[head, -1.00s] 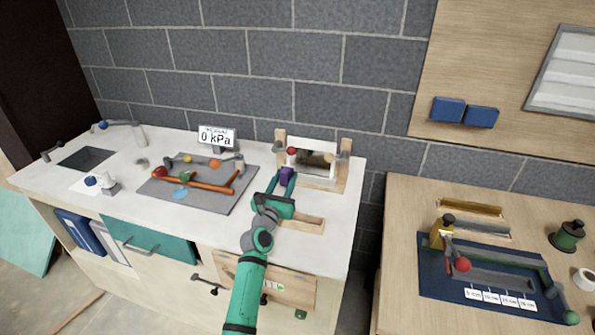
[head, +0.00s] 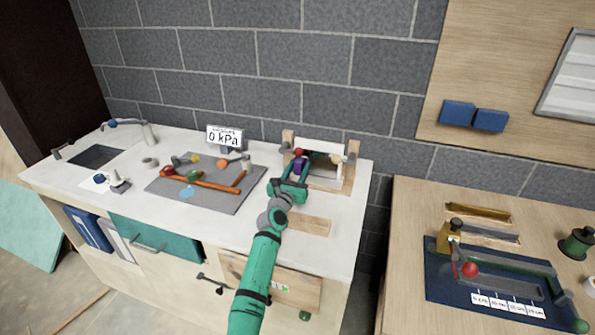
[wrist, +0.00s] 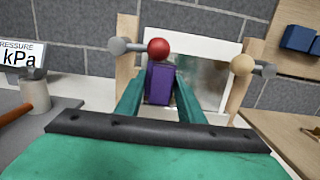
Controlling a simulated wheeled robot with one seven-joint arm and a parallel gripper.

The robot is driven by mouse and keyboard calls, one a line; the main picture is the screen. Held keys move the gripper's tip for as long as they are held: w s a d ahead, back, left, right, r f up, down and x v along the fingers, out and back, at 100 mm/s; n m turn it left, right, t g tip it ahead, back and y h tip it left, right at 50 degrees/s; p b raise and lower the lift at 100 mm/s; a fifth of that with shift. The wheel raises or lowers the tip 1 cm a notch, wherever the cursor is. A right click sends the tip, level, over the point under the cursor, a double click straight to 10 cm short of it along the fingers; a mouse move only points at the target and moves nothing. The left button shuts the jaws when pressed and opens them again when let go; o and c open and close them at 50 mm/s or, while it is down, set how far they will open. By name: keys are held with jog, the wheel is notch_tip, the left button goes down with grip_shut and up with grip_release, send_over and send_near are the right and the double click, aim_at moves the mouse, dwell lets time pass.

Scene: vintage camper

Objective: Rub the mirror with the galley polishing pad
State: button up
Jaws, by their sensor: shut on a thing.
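The mirror (head: 326,172) is a pale-framed reflective panel held between two wooden posts at the back right of the white counter. It also shows in the wrist view (wrist: 208,83), straight ahead and leaning back. My gripper (head: 296,174) is shut on the purple polishing pad (wrist: 160,84), which is upright between the fingertips. The pad is in front of the mirror's left part, close to its face. I cannot tell whether they touch. My gripper and pad hide the mirror's lower left area.
A red ball knob (wrist: 158,47) sits by the mirror's upper left, just above the pad, and a tan knob (wrist: 242,65) is at its right. A wooden block (head: 303,224) lies in front. A grey mat (head: 228,200) with orange parts is left.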

aim_at(314, 161)
jog(key=shift+w+d, duration=0.25)
jog(key=shift+w, duration=0.2)
dwell(0.6)
jog(key=shift+w+d+f, duration=0.1)
jog(key=shift+w, duration=0.45)
dwell(0.3)
jog(key=shift+s+d, duration=0.25)
jog(key=shift+d, duration=0.4)
jog(key=shift+s+d, duration=0.25)
jog(key=shift+d, duration=0.35)
jog(key=shift+s+d, duration=0.25)
jog(key=shift+d, duration=0.4)
jog(key=shift+w, duration=0.15)
